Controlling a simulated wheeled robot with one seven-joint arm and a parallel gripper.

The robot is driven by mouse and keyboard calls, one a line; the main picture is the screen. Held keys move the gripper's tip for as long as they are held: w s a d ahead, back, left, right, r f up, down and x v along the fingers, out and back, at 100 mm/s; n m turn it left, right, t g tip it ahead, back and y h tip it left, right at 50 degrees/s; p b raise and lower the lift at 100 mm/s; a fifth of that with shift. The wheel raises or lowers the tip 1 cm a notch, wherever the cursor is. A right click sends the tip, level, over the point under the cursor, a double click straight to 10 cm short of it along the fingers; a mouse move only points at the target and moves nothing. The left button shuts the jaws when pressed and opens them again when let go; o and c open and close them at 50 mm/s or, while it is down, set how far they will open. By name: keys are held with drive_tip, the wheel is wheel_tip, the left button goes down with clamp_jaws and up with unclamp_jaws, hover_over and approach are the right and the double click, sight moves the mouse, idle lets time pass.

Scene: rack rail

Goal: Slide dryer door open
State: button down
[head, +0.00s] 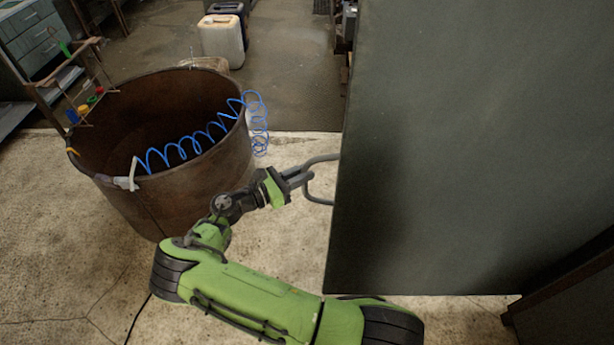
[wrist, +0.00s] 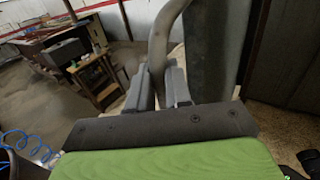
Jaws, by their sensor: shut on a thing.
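The dryer door (head: 470,150) is a large dark grey-green panel filling the right of the head view. A grey bent-bar handle (head: 318,201) sticks out from its left edge. My gripper (head: 298,178) is at this handle and shut on it. In the wrist view the handle (wrist: 160,40) rises as a curved bar between the two fingers of my gripper (wrist: 163,88). The door's edge (wrist: 208,55) stands just right of the handle there. The far side of the door is hidden in the head view.
A big rusty round tub (head: 180,190) with a coiled blue hose (head: 195,145) stands left of my gripper, close to my arm. White and dark canisters (head: 222,38) stand behind it. A wooden stand (head: 80,90) is at the far left. Pale floor (head: 285,260) shows between tub and door.

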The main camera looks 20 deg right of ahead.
drive_tip(key=shift+w+a+r, duration=0.35)
drive_tip(key=shift+w+a, duration=0.1)
drive_tip(key=c, duration=1.3)
unclamp_jaws()
drive_tip(key=shift+w, duration=0.1)
drive_tip(key=shift+o, duration=1)
drive_tip(key=shift+w+d+f, duration=0.15)
drive_tip(key=shift+f, duration=0.05)
drive_tip(key=s+a+b, duration=0.2)
drive_tip(key=a, duration=1.3)
drive_tip(key=shift+a, duration=0.4)
